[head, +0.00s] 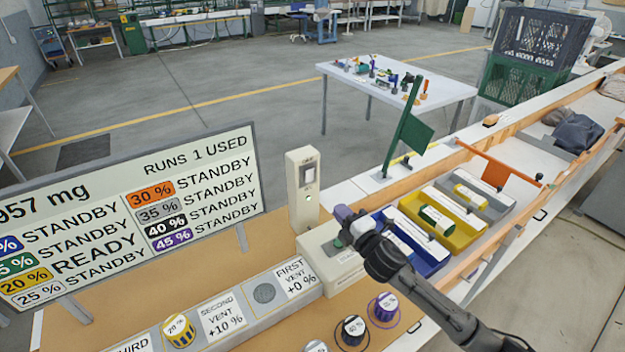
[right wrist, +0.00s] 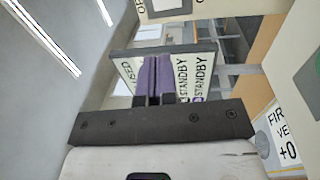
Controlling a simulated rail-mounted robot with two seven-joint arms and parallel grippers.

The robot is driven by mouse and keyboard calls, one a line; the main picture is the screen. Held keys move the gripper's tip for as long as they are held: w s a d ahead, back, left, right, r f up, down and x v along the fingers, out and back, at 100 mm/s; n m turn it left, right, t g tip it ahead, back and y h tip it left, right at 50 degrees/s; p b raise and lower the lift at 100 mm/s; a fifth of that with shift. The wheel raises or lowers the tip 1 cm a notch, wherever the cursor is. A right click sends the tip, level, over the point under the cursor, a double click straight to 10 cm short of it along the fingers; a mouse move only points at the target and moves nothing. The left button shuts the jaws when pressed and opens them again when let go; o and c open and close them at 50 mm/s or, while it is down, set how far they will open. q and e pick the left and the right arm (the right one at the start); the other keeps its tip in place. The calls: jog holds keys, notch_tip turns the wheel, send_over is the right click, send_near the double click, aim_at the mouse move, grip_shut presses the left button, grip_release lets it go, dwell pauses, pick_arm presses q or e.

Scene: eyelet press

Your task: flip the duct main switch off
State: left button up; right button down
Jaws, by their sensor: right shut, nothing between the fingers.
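A pale switch post (head: 303,190) stands behind the row of vents, right of the display board. A light rocker switch (head: 309,174) is on its front face, with a small label above and a small green light below. I cannot read the label or tell the rocker's position. My right gripper (head: 344,213) is right of the post and lower than the rocker, apart from it. Its purple fingers are shut and empty; they also show in the right wrist view (right wrist: 154,78), in front of the display board. My left gripper is not in view.
The display board (head: 130,215) stands at left, showing "READY" and "STANDBY". A pale box (head: 330,258) sits below my right gripper. Blue, yellow (head: 462,238) and grey trays lie to the right. Labelled knobs (head: 353,328) stand in front. A green flag (head: 410,130) rises behind.

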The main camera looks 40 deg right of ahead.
aim_at(308, 174)
jog(key=w, duration=0.4)
jog(key=w+r, duration=0.1)
jog(key=w, duration=0.3)
jog(key=w+d, duration=0.1)
jog(key=w, duration=0.3)
jog(key=shift+r, duration=0.25)
jog(key=shift+w+d+r, duration=0.1)
jog(key=shift+w, duration=0.85)
